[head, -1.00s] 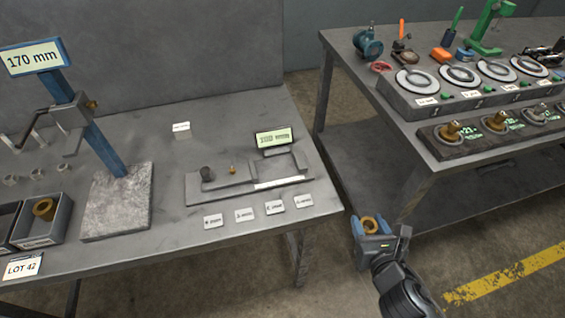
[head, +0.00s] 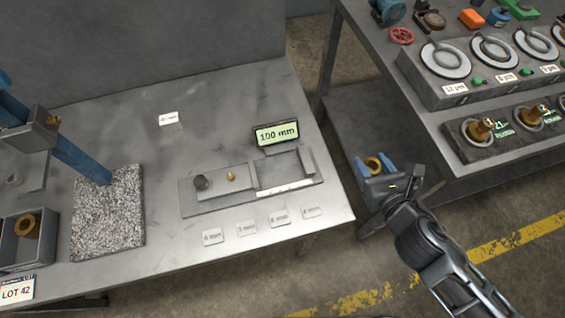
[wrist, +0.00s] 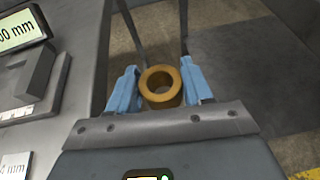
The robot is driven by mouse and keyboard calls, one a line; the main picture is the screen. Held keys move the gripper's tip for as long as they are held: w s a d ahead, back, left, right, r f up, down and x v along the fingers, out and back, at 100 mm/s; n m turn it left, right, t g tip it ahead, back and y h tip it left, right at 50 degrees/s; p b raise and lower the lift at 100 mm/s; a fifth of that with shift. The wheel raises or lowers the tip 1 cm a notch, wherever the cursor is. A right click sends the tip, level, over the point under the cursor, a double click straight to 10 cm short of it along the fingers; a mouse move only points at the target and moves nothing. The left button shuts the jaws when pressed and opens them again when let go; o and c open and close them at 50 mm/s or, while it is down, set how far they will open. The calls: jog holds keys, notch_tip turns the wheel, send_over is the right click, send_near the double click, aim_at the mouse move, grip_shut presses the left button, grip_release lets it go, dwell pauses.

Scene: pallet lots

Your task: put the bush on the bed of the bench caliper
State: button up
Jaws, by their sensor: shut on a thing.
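My gripper (head: 374,168) is shut on a brass-coloured bush (head: 372,163), held between its blue fingers. In the wrist view the bush (wrist: 161,86) shows its open bore, between the two fingertips (wrist: 161,88). The gripper is off the right edge of the left table, over the gap between the tables. The bench caliper (head: 190,202) lies on the left table, with a display reading 100 mm (head: 276,134). In the wrist view part of the caliper (wrist: 40,95) shows at the left.
Several small labels, such as one plate (head: 212,237), lie in front of the caliper. A stone-topped height stand (head: 108,225) and a bin (head: 28,262) with another bush stand at the left. The right table (head: 420,110) carries round gauges and tools.

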jog(key=s+a+r+n+g+y+b, duration=0.1)
jog(key=s+a+r+n+g+y, duration=0.45)
jog(key=r+n+g, duration=0.2)
jog(key=s+a+r+n+g+y, duration=0.5)
jog(key=a+r+n+g+y, duration=0.1)
jog(key=a+r+n, duration=0.15)
send_over(287, 168)
jog(key=shift+n+h, duration=0.25)
jog(key=shift+n, duration=0.05)
notch_tip(287, 168, down, 7)
jog(key=shift+a+r+p, duration=0.1)
jog(key=shift+p, duration=0.3)
jog(key=shift+f, duration=2.05)
jog(key=shift+f, duration=0.15)
jog(key=o, duration=1.2)
jog(key=shift+r, duration=0.2)
